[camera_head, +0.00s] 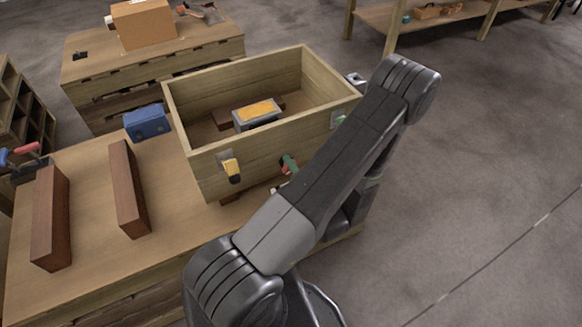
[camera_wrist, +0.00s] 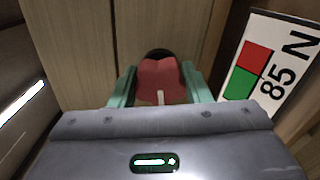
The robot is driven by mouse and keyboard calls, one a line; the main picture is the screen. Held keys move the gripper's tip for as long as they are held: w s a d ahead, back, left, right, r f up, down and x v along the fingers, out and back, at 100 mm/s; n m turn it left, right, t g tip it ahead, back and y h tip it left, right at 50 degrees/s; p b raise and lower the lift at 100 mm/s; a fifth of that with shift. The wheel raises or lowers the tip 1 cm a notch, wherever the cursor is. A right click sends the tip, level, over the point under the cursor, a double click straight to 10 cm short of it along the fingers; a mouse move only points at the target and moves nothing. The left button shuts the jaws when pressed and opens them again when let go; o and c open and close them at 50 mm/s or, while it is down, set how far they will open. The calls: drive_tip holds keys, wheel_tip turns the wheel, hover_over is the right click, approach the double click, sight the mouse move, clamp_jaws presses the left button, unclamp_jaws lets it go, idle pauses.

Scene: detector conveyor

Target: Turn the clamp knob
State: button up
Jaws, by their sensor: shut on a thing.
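The red clamp knob (camera_wrist: 159,80) shows in the wrist view, with a white slot or mark low on its face and a dark round base behind it. My gripper (camera_wrist: 158,73) has its two green fingers on either side of the knob and is shut on it. In the head view, a small green and red part (camera_head: 289,163) shows at the box front beside my arm. My arm hides most of the area there, so the grip is not clear from that side.
A white label (camera_wrist: 272,72) with red and green squares reads 85 N, right of the knob. An open wooden box (camera_head: 205,170) holds a yellow-topped block (camera_head: 259,110). A yellow handle (camera_head: 232,170), brown bars (camera_head: 128,188) and a blue block (camera_head: 147,121) are nearby.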

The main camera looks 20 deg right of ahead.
drive_tip(key=o, duration=1)
drive_tip(key=shift+s, duration=0.1)
drive_tip(key=s+d, duration=0.1)
drive_tip(key=s, duration=1.2)
drive_tip(key=shift+s, duration=0.3)
drive_tip(key=shift+d, duration=0.1)
